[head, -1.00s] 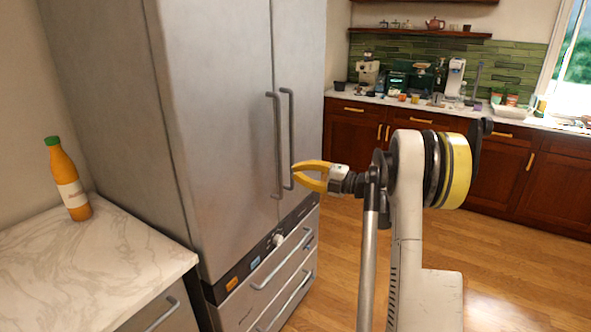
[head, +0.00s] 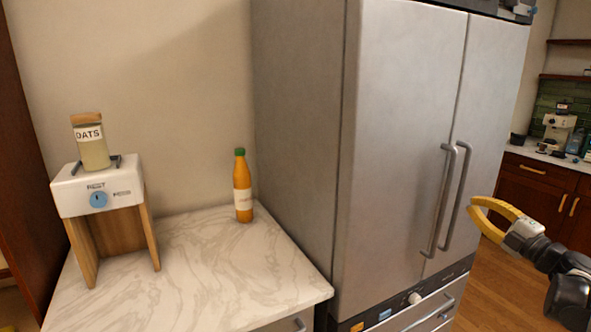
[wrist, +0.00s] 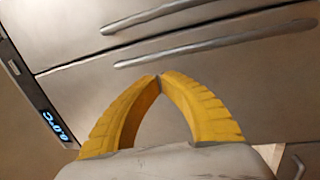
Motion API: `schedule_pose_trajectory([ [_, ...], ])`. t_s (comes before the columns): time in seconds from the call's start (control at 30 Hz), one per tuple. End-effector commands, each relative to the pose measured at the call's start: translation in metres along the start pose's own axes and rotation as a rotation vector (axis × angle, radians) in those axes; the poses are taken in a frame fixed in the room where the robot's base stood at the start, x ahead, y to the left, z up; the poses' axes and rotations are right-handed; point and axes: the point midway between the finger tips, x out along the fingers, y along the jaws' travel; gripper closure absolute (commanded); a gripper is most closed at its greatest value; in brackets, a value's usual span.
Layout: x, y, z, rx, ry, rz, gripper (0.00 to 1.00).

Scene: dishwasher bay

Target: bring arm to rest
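My gripper (head: 472,204) has yellow fingers and is at the right of the head view, in front of the steel fridge (head: 400,120). In the wrist view its fingertips (wrist: 160,78) meet, with nothing between them. The fridge's two bar handles (wrist: 215,45) lie beyond the tips in that view. I cannot tell the exact gap between the tips and the fridge. Most of my arm is outside the head view.
A marble counter (head: 215,275) at left holds an orange bottle (head: 243,190) and a white appliance (head: 98,188) on a wooden stand, with an oats jar (head: 92,145) on top. A far counter (head: 545,157) with a coffee machine (head: 558,132) stands at right.

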Motion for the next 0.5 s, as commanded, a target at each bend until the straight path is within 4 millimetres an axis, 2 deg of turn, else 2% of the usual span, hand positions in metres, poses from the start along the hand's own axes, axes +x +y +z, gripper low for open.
schedule_pose_trajectory([
  [0.03,0.021,0.034,-0.018,0.043,-0.057,0.058,1.0],
  [0.1,0.039,0.074,-0.033,0.122,-0.158,0.136,1.0],
  [0.2,0.05,0.113,-0.055,0.265,-0.305,0.216,1.0],
  [0.23,0.049,0.119,-0.063,0.313,-0.349,0.232,1.0],
  [0.3,0.045,0.127,-0.081,0.435,-0.449,0.253,1.0],
  [0.37,0.036,0.124,-0.1,0.548,-0.534,0.253,1.0],
  [0.47,0.013,0.101,-0.137,0.743,-0.672,0.209,1.0],
  [0.5,0.001,0.086,-0.155,0.822,-0.726,0.176,1.0],
])
